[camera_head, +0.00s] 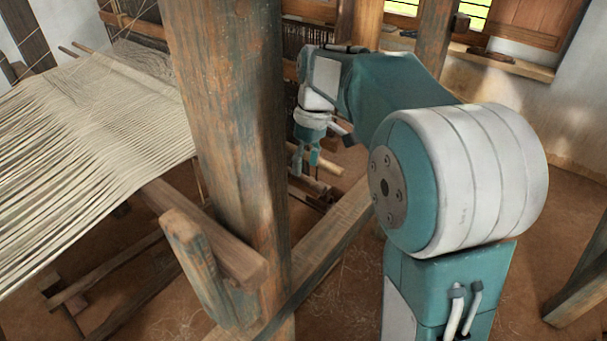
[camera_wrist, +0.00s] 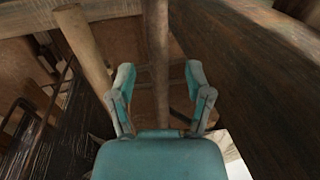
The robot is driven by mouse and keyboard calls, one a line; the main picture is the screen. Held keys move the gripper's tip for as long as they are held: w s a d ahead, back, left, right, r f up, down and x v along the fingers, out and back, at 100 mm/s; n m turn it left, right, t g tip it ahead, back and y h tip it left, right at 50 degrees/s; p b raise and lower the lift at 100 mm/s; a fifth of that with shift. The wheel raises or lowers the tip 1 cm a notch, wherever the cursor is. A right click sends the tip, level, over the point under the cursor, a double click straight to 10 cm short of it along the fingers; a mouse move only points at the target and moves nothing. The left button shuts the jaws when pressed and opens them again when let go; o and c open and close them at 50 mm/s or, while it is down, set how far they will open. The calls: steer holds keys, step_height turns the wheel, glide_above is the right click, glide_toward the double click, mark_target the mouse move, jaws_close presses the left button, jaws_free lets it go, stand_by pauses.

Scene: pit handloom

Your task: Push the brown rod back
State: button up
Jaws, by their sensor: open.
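My gripper (camera_head: 306,166) points down beyond the thick wooden post in the head view. In the wrist view my gripper (camera_wrist: 159,80) is open, its two teal fingers spread apart. A brown rod (camera_wrist: 158,45) runs up the picture through the gap between the fingers. It is not gripped, and I cannot tell whether a finger touches it. A thicker, lighter brown rod (camera_wrist: 82,45) slants at the left, outside the left finger. Short wooden rods (camera_head: 314,184) show around the fingertips in the head view; I cannot match them surely to the wrist view.
The upright post (camera_head: 232,110) hides part of the loom. Pale warp threads (camera_head: 90,140) stretch at the left. A long floor beam (camera_head: 330,232) runs below my arm. In the wrist view a wide dark beam (camera_wrist: 255,75) lies close at the right.

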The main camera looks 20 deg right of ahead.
steer(key=shift+s+f, duration=0.2)
steer(key=shift+f, duration=1.4)
steer(key=shift+a, duration=0.1)
jaws_close()
steer(key=shift+s+a, duration=0.55)
steer(key=shift+a, duration=0.2)
steer(key=shift+s+a, duration=0.55)
steer(key=shift+a, duration=0.2)
steer(key=shift+c, duration=1.5)
jaws_free()
steer(key=shift+d, duration=0.1)
steer(key=o, duration=0.3)
